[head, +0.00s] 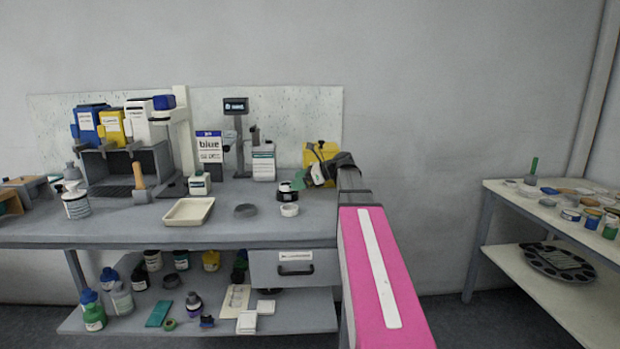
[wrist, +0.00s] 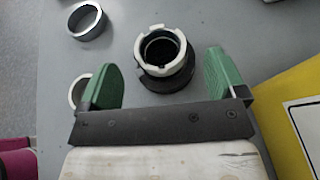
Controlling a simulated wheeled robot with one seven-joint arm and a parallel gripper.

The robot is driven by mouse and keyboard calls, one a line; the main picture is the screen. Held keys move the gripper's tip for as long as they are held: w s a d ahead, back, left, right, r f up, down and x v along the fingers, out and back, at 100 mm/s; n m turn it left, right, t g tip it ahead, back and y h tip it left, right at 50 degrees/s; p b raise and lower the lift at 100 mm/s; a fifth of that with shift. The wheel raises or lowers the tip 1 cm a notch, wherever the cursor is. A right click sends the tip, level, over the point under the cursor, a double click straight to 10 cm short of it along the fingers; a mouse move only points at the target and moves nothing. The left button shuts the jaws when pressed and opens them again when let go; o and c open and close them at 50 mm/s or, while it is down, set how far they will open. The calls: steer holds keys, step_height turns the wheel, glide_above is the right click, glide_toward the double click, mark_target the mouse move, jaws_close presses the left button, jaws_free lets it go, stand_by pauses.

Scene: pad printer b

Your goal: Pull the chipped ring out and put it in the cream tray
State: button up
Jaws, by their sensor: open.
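A white ring (wrist: 148,77) with notches and gaps in its rim, apparently the chipped ring, sits on a round dark holder (wrist: 172,83) in the wrist view. In the head view the dark holder with a white band (head: 287,188) stands on the bench, left of my gripper (head: 310,175). My gripper (wrist: 162,72) is open, its green fingers either side of the near part of the holder with gaps, holding nothing. The cream tray (head: 188,211) lies empty on the bench, further left. The holder's lower part is partly hidden.
A grey ring (wrist: 87,21) and a plain white ring (wrist: 76,91), partly behind a finger, lie nearby. A yellow box (wrist: 292,115) stands close at right. Bottles and a tool with a wooden handle (head: 138,178) stand left of the tray. Bench between rings and tray is clear.

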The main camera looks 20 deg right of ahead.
steer(key=shift+x, duration=1.9)
steer(key=c, duration=1)
steer(key=o, duration=1)
